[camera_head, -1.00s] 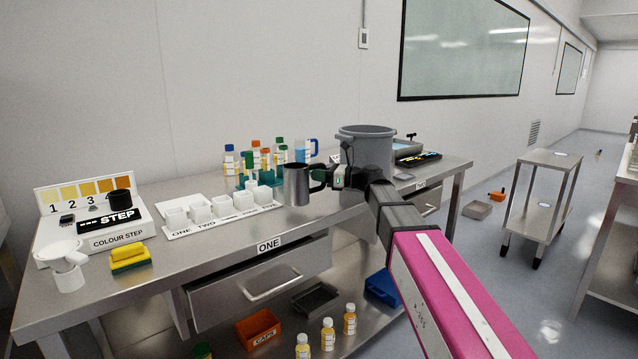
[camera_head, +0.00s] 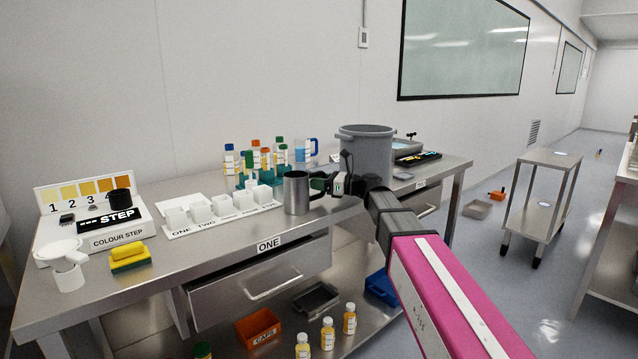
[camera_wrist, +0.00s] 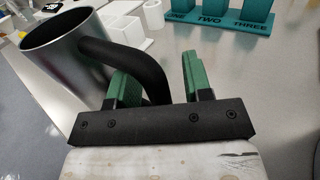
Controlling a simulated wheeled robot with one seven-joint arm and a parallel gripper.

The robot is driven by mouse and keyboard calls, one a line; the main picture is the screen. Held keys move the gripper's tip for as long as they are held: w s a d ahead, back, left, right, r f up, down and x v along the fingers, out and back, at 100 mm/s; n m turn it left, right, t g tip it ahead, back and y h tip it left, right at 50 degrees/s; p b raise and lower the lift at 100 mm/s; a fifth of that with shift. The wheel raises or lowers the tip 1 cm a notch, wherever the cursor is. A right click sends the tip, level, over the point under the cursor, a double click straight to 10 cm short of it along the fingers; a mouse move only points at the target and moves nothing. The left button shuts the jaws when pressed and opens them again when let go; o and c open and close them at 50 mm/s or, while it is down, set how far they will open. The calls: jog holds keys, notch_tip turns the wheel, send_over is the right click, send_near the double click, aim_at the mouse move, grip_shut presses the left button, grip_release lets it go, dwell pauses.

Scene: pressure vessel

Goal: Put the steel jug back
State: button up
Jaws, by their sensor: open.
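The steel jug (camera_head: 297,195) is a grey metal cylinder with a black handle. It stands upright on the steel bench (camera_head: 215,268), right of the row of white cups. In the wrist view the jug (camera_wrist: 65,70) fills the left side, open at the top. My gripper (camera_head: 322,183) is at the jug's right, on the handle side. In the wrist view its green fingers (camera_wrist: 158,85) are apart. The outer curve of the black handle shows in the gap between them, partly hidden behind the left finger. The handle's lower end is hidden by my gripper.
White numbered cups (camera_head: 210,210) stand just left of the jug. A teal rack (camera_head: 268,178) with bottles and a blue-handled beaker (camera_head: 305,150) are behind it. A large grey pot (camera_head: 366,150) stands behind my gripper. Bare bench lies in front of the jug.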

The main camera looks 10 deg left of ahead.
jog(key=d, duration=0.4)
jog(key=s+d, duration=0.1)
jog(key=d, duration=0.7)
jog(key=shift+s+r, duration=0.1)
jog(key=shift+s, duration=0.1)
